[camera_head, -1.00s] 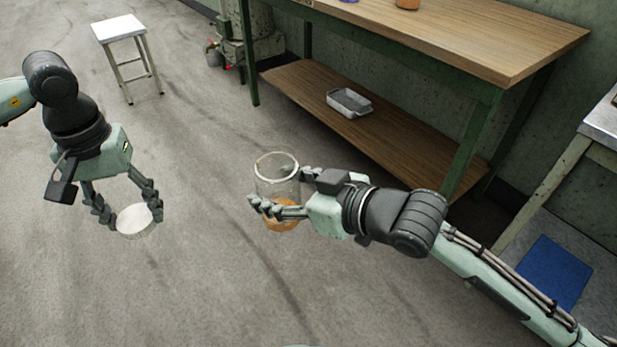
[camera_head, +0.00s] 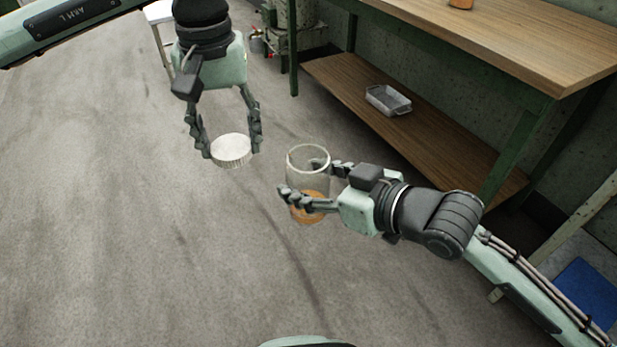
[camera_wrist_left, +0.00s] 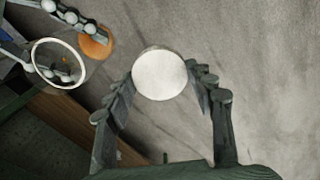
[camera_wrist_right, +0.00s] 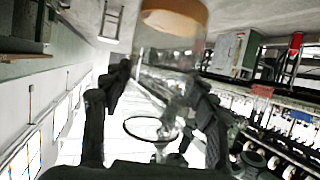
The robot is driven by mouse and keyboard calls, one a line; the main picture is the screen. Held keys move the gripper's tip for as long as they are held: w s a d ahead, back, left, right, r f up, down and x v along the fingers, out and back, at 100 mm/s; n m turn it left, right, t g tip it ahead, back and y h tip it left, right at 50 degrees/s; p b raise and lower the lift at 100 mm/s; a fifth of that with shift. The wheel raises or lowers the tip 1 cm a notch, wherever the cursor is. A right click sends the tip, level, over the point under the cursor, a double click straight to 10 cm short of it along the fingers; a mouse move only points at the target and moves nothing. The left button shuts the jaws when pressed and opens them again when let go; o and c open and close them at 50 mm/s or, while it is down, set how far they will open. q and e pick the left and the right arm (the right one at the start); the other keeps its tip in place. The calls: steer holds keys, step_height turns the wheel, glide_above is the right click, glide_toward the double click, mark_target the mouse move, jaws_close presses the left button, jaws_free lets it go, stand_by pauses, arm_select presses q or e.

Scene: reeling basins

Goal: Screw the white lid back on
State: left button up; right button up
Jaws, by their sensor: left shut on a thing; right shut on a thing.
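The white lid (camera_head: 231,149) is a round, ribbed cap held level between the fingers of my left gripper (camera_head: 230,148), which is shut on it. In the left wrist view the lid (camera_wrist_left: 160,74) shows its flat top between the fingertips. My right gripper (camera_head: 300,185) is shut on a clear glass jar (camera_head: 308,166) with orange contents at the bottom. The jar is upright, with its open rim facing up. The lid is to the left of the jar, apart from it. The right wrist view also shows the jar (camera_wrist_right: 170,50) between the fingers.
A wooden workbench (camera_head: 500,45) with green legs stands at the back right. A grey metal tray (camera_head: 388,99) sits on its lower shelf. A white stool (camera_head: 158,12) is partly hidden behind my left arm. The floor below both grippers is clear.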

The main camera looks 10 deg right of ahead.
arm_select(q)
glide_toward(308, 183)
steer(key=w+r, duration=0.3)
steer(key=w, duration=0.1)
steer(key=shift+s+d+f, duration=0.15)
steer(key=shift+s+d, duration=0.05)
steer(key=shift+f, duration=0.1)
steer(key=shift+f, duration=1.95)
steer(key=shift+f, duration=0.9)
steer(key=shift+f, duration=0.5)
